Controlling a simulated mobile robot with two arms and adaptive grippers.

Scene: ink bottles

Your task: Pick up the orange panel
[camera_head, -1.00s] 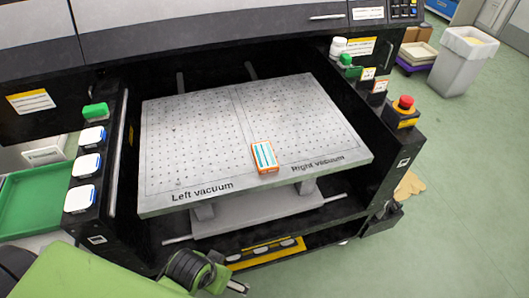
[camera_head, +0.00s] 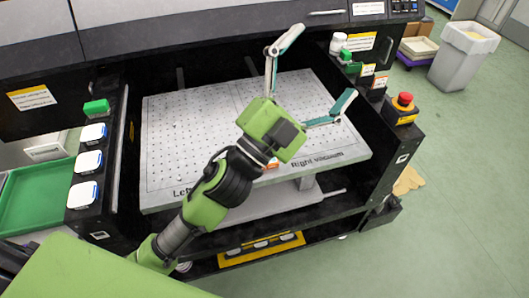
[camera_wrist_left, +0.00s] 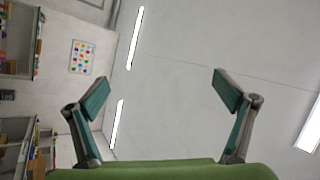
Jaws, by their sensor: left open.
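The orange panel (camera_head: 272,165) is a small orange-edged piece near the front of the perforated plate, beside the "Right vacuum" label. My left gripper and wrist hide nearly all of it in the head view; only a sliver of orange shows. My left gripper (camera_head: 326,60) is open and empty, its fingers spread wide and pointing up and away over the right part of the plate. In the left wrist view the open fingers (camera_wrist_left: 160,77) frame only ceiling and wall; the panel is not seen there. My right gripper is not in view.
The perforated plate (camera_head: 185,135) sits inside a dark machine frame. A red emergency knob (camera_head: 403,100) and white bottle (camera_head: 338,43) stand on the right rail. A green tray (camera_head: 40,205) lies far left.

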